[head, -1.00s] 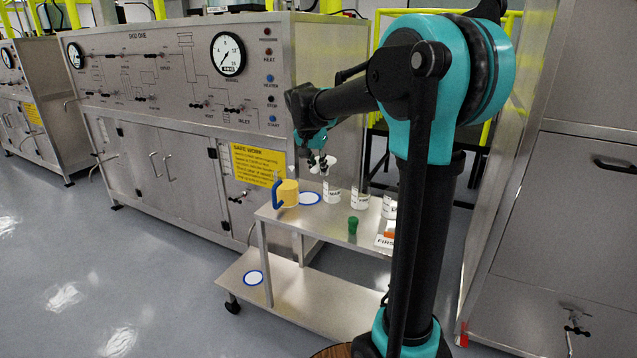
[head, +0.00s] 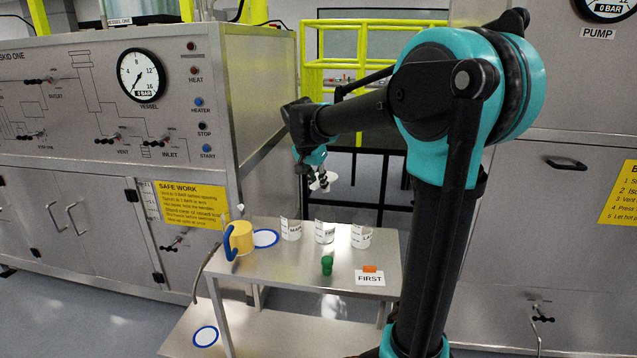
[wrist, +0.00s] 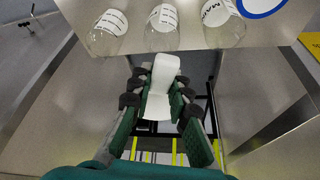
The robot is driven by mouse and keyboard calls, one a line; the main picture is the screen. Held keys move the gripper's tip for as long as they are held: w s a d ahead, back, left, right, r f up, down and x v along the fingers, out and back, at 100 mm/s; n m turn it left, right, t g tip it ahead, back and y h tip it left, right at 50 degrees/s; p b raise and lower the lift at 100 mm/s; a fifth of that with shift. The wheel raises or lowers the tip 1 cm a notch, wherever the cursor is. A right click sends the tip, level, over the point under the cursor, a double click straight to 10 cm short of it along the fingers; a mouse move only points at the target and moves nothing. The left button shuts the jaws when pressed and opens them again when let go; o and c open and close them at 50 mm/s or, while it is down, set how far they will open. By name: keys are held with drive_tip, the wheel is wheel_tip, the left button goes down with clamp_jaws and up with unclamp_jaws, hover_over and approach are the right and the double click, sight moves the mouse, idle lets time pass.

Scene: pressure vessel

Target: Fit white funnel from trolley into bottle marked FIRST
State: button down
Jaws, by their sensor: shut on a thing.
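My gripper (head: 318,182) is shut on the white funnel (wrist: 158,88); the funnel also shows in the head view (head: 328,179). The wrist view shows the funnel between the fingers, just off the trolley's edge, with the bottles at the top of the picture. Several clear bottles with white labels stand upright in a row on the trolley top (head: 290,268): a left one (head: 291,230), a middle one (head: 325,232) and a right one (head: 361,237). Gripper and funnel are apart from the bottles.
A yellow mug (head: 241,237) with a blue handle stands by a blue-rimmed white disc (head: 265,239). A green stopper-like object (head: 327,265) and a FIRST card (head: 369,279) with an orange piece sit near the front. Yellow rails (head: 375,65) stand behind; steel cabinets flank the trolley.

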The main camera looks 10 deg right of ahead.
sight(312, 186)
drive_tip(key=shift+f, duration=3.7)
drive_tip(key=shift+f, duration=0.3)
drive_tip(key=c, duration=1.4)
unclamp_jaws()
drive_tip(key=shift+o, duration=0.2)
drive_tip(key=v, duration=1.2)
